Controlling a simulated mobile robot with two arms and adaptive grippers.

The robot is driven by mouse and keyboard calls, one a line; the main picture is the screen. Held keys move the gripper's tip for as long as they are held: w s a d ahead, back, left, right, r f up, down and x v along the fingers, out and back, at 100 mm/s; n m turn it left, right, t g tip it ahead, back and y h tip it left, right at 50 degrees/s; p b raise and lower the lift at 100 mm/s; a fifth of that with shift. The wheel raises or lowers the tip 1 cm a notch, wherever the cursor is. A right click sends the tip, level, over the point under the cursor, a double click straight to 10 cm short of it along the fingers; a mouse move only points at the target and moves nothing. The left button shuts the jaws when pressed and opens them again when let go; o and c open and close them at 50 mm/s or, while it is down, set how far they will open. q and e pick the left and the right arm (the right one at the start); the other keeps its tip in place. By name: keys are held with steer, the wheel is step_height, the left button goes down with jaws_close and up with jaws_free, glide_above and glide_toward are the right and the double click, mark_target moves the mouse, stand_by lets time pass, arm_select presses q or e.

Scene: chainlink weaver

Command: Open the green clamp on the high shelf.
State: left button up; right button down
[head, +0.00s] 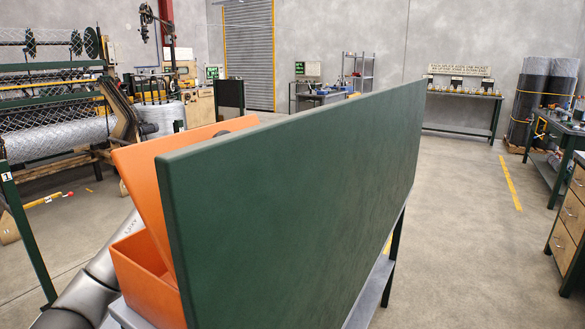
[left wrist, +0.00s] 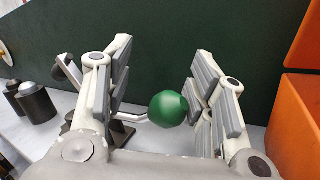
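In the left wrist view the clamp's green ball knob (left wrist: 168,108) sits on the end of a thin grey lever (left wrist: 134,118). The lever runs left behind a finger, where a dark base partly shows; most of the clamp is hidden. My left gripper (left wrist: 160,92) is open, with the knob between its spread fingers and gaps on both sides. In the head view a tall dark green panel (head: 290,180) covers the clamp and the left gripper. My right gripper is in neither view.
In the left wrist view an orange bin (left wrist: 296,125) stands close on the right, and dark cylinders with silver tops (left wrist: 36,102) stand on the left. The green panel closes off the back. In the head view the orange bin (head: 143,275) has its lid raised.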

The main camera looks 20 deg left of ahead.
arm_select(q)
steer(key=shift+a+r, duration=0.1)
steer(key=shift+a, duration=0.05)
steer(key=v, duration=1.1)
steer(key=shift+a, duration=0.4)
steer(key=shift+s, duration=0.1)
